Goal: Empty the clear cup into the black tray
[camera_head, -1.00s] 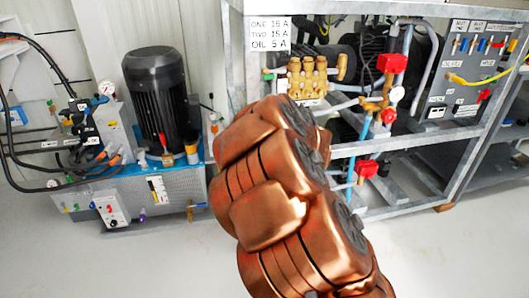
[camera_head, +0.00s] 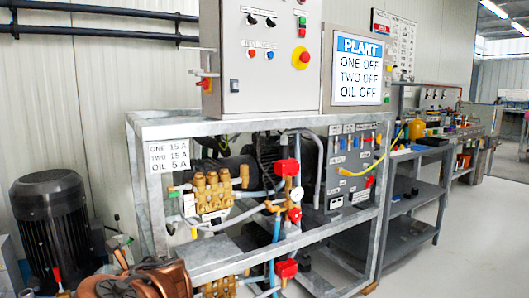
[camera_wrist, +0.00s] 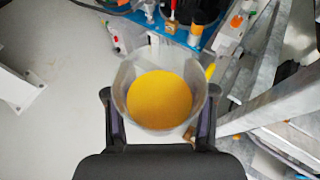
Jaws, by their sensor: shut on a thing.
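In the wrist view my gripper (camera_wrist: 160,122) is shut around a clear cup (camera_wrist: 126,78), with one finger on each side of it. The cup holds a yellow-orange content (camera_wrist: 160,99), seen from above, and its rim faces the camera. The cup is held above the grey floor. I cannot make out a black tray in either current view.
A galvanised frame (camera_head: 160,126) with brass pumps (camera_head: 213,190) and red valves stands ahead, a control box (camera_head: 262,55) on top. A black motor (camera_head: 52,225) stands at left. Grey shelving (camera_head: 412,200) and a cluttered bench (camera_head: 462,135) are at right. Floor (camera_head: 455,240) at lower right is clear.

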